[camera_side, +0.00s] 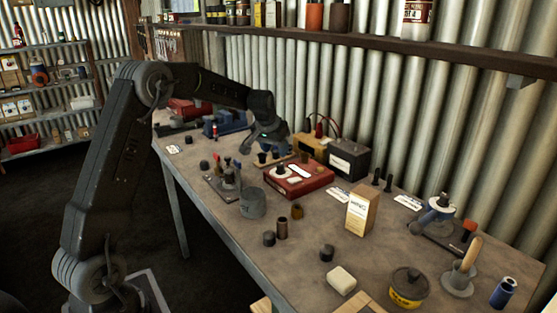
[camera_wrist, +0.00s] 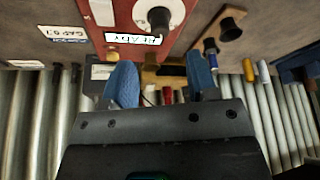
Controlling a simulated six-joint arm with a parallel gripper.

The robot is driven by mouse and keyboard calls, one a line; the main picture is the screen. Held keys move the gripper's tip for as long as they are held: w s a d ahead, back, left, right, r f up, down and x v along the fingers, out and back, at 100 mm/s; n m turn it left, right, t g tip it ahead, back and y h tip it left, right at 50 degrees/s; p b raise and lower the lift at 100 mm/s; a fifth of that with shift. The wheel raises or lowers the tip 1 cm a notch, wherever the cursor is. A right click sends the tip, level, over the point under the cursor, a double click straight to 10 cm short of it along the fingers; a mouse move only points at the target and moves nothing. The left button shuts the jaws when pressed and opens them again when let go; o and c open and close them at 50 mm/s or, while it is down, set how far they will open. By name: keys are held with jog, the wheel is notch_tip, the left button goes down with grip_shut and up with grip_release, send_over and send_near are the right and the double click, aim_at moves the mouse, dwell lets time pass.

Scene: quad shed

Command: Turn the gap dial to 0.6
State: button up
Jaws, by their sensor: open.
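A red box (camera_side: 300,181) stands mid-bench, with a pale round dial (camera_side: 282,171) and a white label on top. The dial's setting is too small to read. A second fixture with a pale disc (camera_side: 438,203) stands at the right; I cannot tell which is the gap dial. My gripper (camera_side: 264,147) is open and empty, above the bench behind the red box. In the wrist view its blue fingers (camera_wrist: 161,82) are apart, beyond the box's edge.
A tan battery-like box (camera_side: 314,146) and a dark one (camera_side: 349,160) stand by the wall, close to my gripper. A carton (camera_side: 361,212), a grey cup (camera_side: 252,202) and a small post fixture (camera_side: 225,183) surround the red box. A shelf (camera_side: 400,45) runs above.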

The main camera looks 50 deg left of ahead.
jog(key=v, duration=0.6)
jog(key=shift+s+d+r, duration=0.1)
jog(key=shift+r, duration=0.05)
jog(key=s+d+r+m, duration=0.1)
jog(key=s+d+r, duration=0.5)
jog(key=d, duration=0.4)
jog(key=s+d+f+m, duration=0.1)
jog(key=s+d, duration=0.3)
jog(key=s, duration=0.3)
jog(key=s+d+f+m+t+h, duration=0.1)
jog(key=s+d, duration=0.4)
jog(key=s, duration=0.3)
jog(key=s+d+f+m, duration=0.1)
jog(key=s+d+f, duration=0.1)
jog(key=s+d, duration=0.3)
jog(key=s, duration=0.3)
jog(key=shift+s+m+h, duration=0.25)
jog(key=shift+m+h, duration=0.05)
jog(key=shift+h, duration=0.1)
